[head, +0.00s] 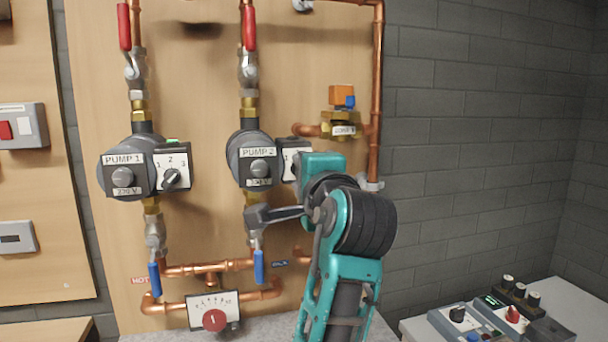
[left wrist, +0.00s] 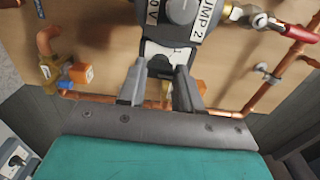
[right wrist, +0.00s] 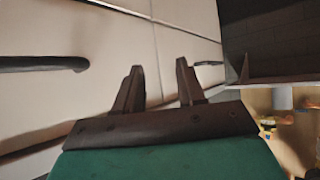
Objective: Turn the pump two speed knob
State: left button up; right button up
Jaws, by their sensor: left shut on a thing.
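Pump two (head: 258,167) is on the wooden board in the head view, labelled PUMP 2, with a grey round cap. Its speed box (head: 291,150), black with a white faceplate, is on its right side and is mostly covered by my left gripper (head: 300,172). In the left wrist view the faceplate (left wrist: 165,57) shows between and beyond the fingers of the left gripper (left wrist: 160,82). My right gripper (right wrist: 160,75) is open and empty, away from the pumps and outside the head view.
Pump one (head: 124,175) with its speed knob (head: 171,177) is to the left. Copper pipes, red valve handles (head: 249,28) and blue valve handles (head: 259,266) surround the pumps. A bench with control boxes (head: 470,318) stands lower right.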

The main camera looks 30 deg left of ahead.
pick_arm(q)
jog(key=shift+f, duration=0.1)
dwell(0.3)
jog(key=o, duration=1)
jog(key=shift+o, duration=0.2)
jog(key=shift+d, duration=0.1)
jog(key=b+v, duration=0.1)
jog(key=v, duration=1.1)
jog(key=shift+s+d, duration=0.25)
jog(key=shift+s, duration=0.1)
